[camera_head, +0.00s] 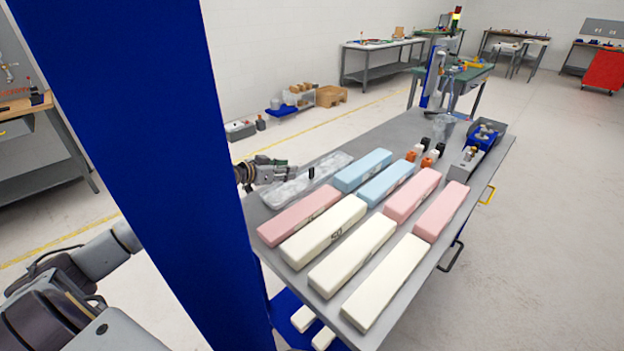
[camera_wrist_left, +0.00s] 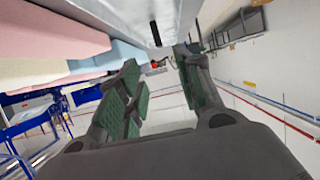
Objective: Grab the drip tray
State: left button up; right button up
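The drip tray looks to be the long, shallow, clear tray (camera_head: 290,190) along the left edge of the grey table, beside the pink and blue foam blocks. My left gripper (camera_head: 300,173) comes in from the left at the tray's outer long side, with a dark fingertip showing over the tray. In the left wrist view my left gripper (camera_wrist_left: 165,88) has its two green-padded fingers apart, with a grey edge above and between them. I cannot tell whether that edge is tray or table, or whether the fingers touch it. My right gripper is not in view.
Pink (camera_head: 298,215), blue (camera_head: 362,170) and cream (camera_head: 352,255) foam blocks fill the table beside the tray. Small orange and black parts (camera_head: 428,158), a clear cup (camera_head: 443,127) and a blue bin (camera_head: 487,135) stand at the far end. A blue column (camera_head: 150,150) blocks the left.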

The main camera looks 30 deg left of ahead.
aim_at(310, 169)
pick_arm(q)
jog(key=shift+x, duration=4.2)
jog(key=shift+w, duration=0.1)
jog(key=shift+w+d+f, duration=0.1)
jog(key=shift+w, duration=0.1)
jog(key=shift+f+x, duration=0.25)
jog(key=shift+x, duration=2)
jog(key=shift+s, duration=0.1)
jog(key=shift+c, duration=0.3)
grip_shut()
